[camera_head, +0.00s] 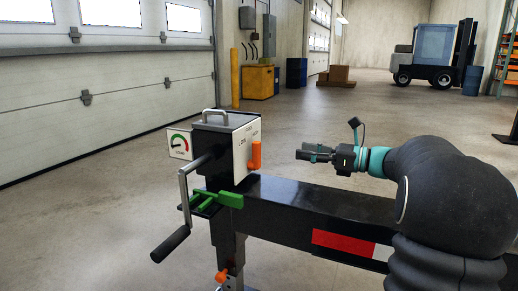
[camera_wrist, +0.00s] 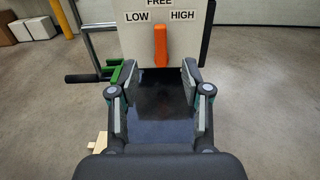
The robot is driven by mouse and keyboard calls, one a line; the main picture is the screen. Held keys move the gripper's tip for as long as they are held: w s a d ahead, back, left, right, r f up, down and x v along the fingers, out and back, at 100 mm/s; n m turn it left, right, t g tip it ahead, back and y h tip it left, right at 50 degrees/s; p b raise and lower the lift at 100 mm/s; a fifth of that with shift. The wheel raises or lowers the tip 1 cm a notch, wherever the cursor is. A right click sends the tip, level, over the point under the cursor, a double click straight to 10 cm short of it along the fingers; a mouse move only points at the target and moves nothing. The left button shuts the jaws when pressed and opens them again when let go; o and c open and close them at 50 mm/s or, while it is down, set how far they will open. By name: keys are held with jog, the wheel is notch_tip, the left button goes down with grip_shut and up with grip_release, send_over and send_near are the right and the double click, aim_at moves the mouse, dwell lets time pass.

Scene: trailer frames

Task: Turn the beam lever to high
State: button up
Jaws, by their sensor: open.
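The orange beam lever (camera_head: 255,155) is on the face of a white and dark box (camera_head: 222,140) on top of the black beam. In the wrist view the lever (camera_wrist: 160,45) stands upright between the LOW label (camera_wrist: 137,16) and the HIGH label (camera_wrist: 183,15), below FREE. My gripper (camera_head: 306,152) is to the right of the lever in the head view, apart from it. In the wrist view my gripper (camera_wrist: 160,72) is open and empty, with its fingertips on either side below the lever.
The black beam (camera_head: 290,200) runs below my gripper. A crank with a black grip (camera_head: 170,244), a green clamp (camera_head: 215,197) and a gauge (camera_head: 179,143) are at the box's left. A yellow post (camera_head: 235,78) and forklift (camera_head: 435,55) stand farther back.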

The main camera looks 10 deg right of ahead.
aim_at(260, 144)
jog(key=b+x, duration=0.1)
jog(key=x, duration=1.2)
jog(key=shift+w+a, duration=0.25)
grip_shut()
